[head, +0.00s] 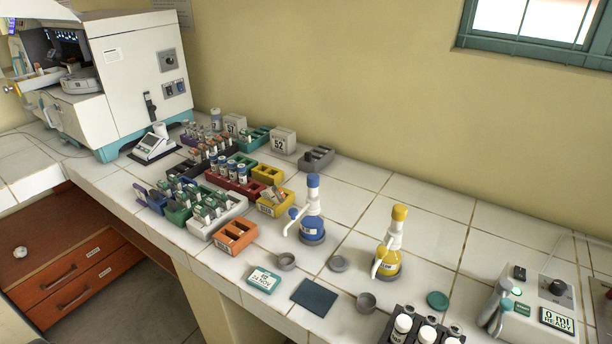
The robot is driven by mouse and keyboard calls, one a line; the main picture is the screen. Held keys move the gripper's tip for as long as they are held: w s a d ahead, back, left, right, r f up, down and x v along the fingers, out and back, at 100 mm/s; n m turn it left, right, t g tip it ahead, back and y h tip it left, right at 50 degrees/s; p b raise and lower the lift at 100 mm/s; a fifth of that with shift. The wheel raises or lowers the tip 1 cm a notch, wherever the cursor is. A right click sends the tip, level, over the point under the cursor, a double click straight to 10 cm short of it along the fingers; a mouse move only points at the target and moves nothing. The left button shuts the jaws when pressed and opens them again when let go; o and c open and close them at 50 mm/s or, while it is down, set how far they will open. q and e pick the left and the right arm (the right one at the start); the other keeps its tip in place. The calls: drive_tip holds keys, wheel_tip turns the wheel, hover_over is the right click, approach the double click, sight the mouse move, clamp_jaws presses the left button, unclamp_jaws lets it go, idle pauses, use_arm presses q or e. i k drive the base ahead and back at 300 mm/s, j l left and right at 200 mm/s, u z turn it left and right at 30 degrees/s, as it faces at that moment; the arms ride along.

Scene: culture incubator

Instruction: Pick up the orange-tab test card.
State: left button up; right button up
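I cannot single out an orange-tab test card with certainty; the small pieces in the racks are too small to read. Upright pieces with green and white tops stand in the white rack (228,216), the green rack (178,215) and the blue rack (143,193) at the front left of the bench. A small piece with a brownish part (274,194) leans in the yellow rack (268,211). The orange rack (233,248) in front looks empty. Neither of my grippers is in view.
A white incubator (135,60) stands open at the left. Blue-topped (312,227) and yellow-topped (389,262) dispenser bottles stand mid-bench. A dark mat (314,297), a teal-edged label block (264,278) and small grey dishes lie in front.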

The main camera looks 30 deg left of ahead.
sight(273, 194)
drive_tip(key=j+u, duration=0.15)
drive_tip(key=j, duration=0.4)
drive_tip(key=i+j+u, duration=0.15)
drive_tip(key=j, duration=0.35)
drive_tip(key=j+u, duration=0.15)
drive_tip(key=j, duration=0.4)
drive_tip(key=i, duration=0.05)
